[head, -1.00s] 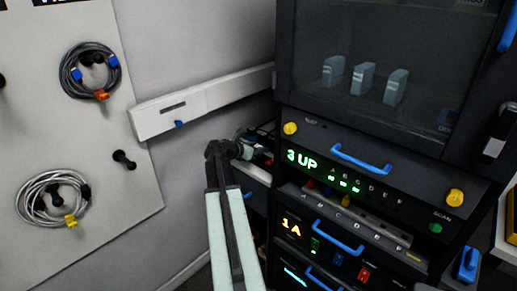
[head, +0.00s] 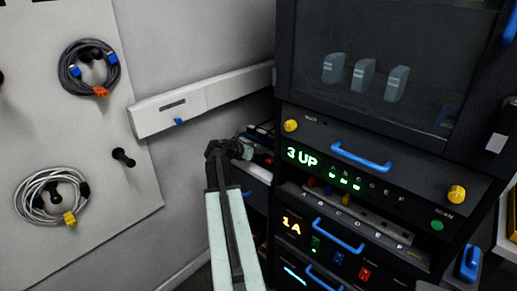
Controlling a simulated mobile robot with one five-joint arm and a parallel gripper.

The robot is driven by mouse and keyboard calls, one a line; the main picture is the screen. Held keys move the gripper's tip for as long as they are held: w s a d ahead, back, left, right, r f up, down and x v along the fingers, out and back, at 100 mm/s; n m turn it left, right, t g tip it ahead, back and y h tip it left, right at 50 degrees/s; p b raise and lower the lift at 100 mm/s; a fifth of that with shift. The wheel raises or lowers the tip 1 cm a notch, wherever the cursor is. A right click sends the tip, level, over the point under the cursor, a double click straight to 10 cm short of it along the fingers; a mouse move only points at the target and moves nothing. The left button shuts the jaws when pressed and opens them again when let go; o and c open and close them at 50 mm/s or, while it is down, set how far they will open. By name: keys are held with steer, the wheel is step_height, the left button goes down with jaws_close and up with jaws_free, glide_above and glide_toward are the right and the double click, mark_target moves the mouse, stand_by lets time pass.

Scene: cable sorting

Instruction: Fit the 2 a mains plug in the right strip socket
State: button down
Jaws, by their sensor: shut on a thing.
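My gripper (head: 243,150) is at the end of my arm, just left of the black rack, reaching toward the gap between wall and rack. It is shut on a small dark thing, which looks like the mains plug; its shape and label are too small to read. A pale power strip (head: 258,172) with a red part lies just beyond and below the gripper, partly hidden by it and by the rack. I cannot make out the right socket, nor whether the plug touches the strip.
The black rack (head: 365,160) with blue handles stands close on the right. White wall trunking (head: 200,100) runs above the gripper. A pegboard (head: 90,150) on the left holds a grey cable coil (head: 68,82) and a white cable coil (head: 22,203). Dark cables lie behind the gripper.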

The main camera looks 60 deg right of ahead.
steer(key=shift+f, duration=0.3)
steer(key=shift+c, duration=1.6)
jaws_free()
step_height(320, 180, up, 7)
steer(key=p, duration=0.6)
steer(key=shift+r+p, duration=0.1)
steer(key=shift+p, duration=0.25)
